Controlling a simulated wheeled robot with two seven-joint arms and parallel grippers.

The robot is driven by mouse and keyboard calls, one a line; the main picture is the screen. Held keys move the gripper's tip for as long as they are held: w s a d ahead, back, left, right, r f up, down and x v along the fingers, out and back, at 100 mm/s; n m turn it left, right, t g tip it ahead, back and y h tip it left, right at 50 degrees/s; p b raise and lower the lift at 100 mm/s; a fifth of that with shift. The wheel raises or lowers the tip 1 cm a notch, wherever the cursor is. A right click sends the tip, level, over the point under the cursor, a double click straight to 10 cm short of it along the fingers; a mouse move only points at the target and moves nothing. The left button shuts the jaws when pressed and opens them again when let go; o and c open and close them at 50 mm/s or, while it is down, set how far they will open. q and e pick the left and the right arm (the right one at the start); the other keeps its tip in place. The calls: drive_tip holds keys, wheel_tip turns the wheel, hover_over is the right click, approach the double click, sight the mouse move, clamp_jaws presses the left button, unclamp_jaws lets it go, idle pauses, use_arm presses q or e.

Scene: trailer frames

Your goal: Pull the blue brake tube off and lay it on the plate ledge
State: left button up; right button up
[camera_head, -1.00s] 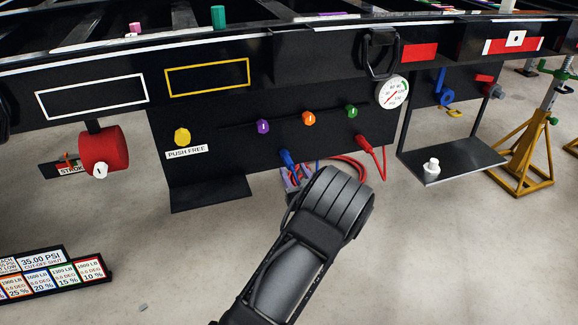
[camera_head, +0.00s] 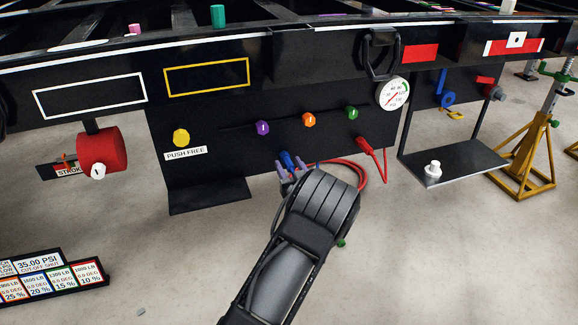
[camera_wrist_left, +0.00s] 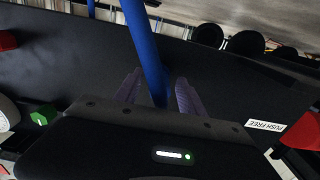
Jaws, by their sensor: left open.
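The blue brake tube (camera_head: 287,160) hangs at the lower edge of the black plate (camera_head: 220,140), left of a red tube fitting. Its lower part is hidden by my gripper and arm. My left gripper (camera_head: 291,173) is open, its purple fingers close around the tube's visible end. In the left wrist view the blue tube (camera_wrist_left: 143,42) runs down between the two open fingers (camera_wrist_left: 157,88); contact cannot be told. A black ledge (camera_head: 210,195) juts out at the foot of the plate on the left and is bare. My right gripper is not in view.
A red fitting (camera_head: 364,145) with a looping red hose sits just right of the gripper. Purple, orange and green knobs (camera_head: 308,120) and a gauge (camera_head: 393,93) are above. A hanging shelf (camera_head: 460,160) holds a white knob (camera_head: 432,167). A yellow stand (camera_head: 530,160) is far right.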

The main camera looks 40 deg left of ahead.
use_arm(q)
drive_tip(key=shift+c, duration=0.6)
clamp_jaws()
idle(0.4)
drive_tip(key=shift+d, duration=0.1)
idle(1.0)
drive_tip(key=shift+p+v, duration=0.9)
drive_tip(key=shift+v, duration=2.05)
